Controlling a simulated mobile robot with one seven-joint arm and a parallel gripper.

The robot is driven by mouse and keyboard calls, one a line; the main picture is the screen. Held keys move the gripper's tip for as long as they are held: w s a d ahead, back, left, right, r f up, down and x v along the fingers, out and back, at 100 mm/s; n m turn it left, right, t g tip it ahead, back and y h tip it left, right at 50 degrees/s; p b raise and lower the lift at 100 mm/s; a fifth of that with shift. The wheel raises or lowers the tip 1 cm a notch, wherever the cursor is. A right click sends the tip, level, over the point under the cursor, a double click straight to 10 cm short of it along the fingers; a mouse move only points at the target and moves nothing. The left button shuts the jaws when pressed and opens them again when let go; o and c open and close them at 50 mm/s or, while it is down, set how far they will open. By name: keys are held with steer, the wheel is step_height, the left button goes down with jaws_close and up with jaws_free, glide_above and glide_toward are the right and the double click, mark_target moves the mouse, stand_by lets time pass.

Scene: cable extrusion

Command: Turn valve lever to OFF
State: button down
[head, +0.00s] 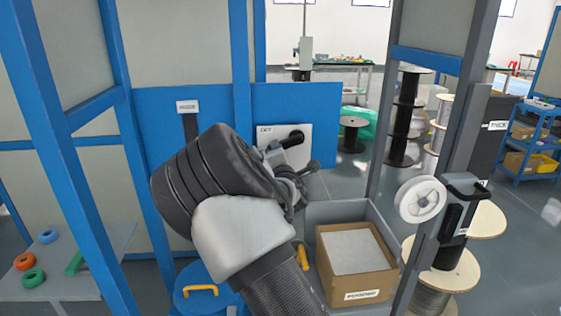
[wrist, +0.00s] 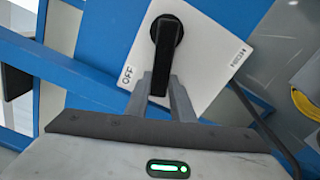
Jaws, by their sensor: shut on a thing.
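The valve lever (wrist: 166,45) is a black handle on a round black hub, set on a white panel (wrist: 205,58). In the wrist view the lever runs down from its hub to between the two grey fingers of my gripper (wrist: 160,88), which is shut on its free end. The word OFF is printed on the panel's left side in that view; a smaller label on the right side is hard to read. In the head view the panel (head: 303,155) is on a blue board; the lever (head: 292,139) points left and slightly down from its hub. My arm hides the panel's lower left.
A cardboard box (head: 358,290) stands in a grey bin at lower right. A white spool (head: 422,200) hangs on a grey post. Coloured rings (head: 33,277) lie on a table at left. Open floor shows behind the bin.

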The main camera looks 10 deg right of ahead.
steer(key=shift+a+r+m+b, duration=0.1)
steer(key=shift+r+m+b, duration=0.4)
steer(key=shift+m, duration=0.45)
steer(key=shift+a+r+m+b, duration=0.1)
steer(key=shift+r+m+b, duration=0.25)
steer(key=shift+r+m, duration=0.45)
steer(key=shift+f+m, duration=0.15)
steer(key=shift+m, duration=0.1)
steer(key=c, duration=1.5)
jaws_free()
steer(key=shift+s, duration=0.1)
steer(key=s+p, duration=0.1)
steer(key=s, duration=1.6)
steer(key=shift+s, duration=0.15)
